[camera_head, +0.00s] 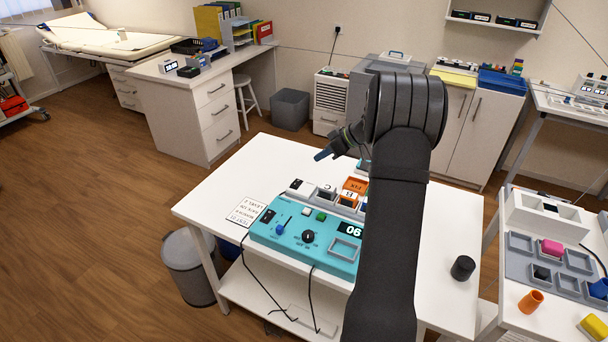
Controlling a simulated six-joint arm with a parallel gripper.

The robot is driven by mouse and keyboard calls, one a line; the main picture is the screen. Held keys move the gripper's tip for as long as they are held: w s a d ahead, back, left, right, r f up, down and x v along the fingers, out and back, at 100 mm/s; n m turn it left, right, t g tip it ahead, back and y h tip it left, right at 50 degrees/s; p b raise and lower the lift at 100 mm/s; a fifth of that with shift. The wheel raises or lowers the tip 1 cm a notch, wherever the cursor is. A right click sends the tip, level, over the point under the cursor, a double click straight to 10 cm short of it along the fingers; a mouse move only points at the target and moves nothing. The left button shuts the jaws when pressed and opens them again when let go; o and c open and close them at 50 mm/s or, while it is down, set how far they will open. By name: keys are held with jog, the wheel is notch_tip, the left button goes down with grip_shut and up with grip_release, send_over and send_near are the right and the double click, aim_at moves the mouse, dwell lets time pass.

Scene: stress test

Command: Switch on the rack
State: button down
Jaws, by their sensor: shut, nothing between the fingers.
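A teal control box (262,233) sits on the white table (235,165). Which part switches the rack on, I cannot tell. My gripper (322,155) is shut and empty, above and behind the modules, apart from them. My arm hides the box's right end.
A printed card (246,211) lies left of the box. A black cylinder (463,268) stands on the table's right. Cables hang over the front edge. A side table at right holds a grey tray (520,243) and an orange cup (531,301). The table's back left is clear.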

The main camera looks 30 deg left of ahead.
send_over(294, 181)
jog(key=d, duration=0.3)
jog(key=f, duration=0.6)
jog(key=shift+s+d+f, duration=0.2)
jog(key=shift+s, duration=0.05)
jog(key=f, duration=0.3)
jog(key=shift+s+a+f, duration=0.2)
jog(key=shift+a+f, duration=0.05)
jog(key=shift+s+f, duration=0.1)
jog(key=shift+f, duration=0.4)
jog(key=shift+s+f, duration=0.1)
jog(key=shift+f, duration=0.1)
jog(key=shift+w+r, duration=0.15)
jog(key=shift+w, duration=0.65)
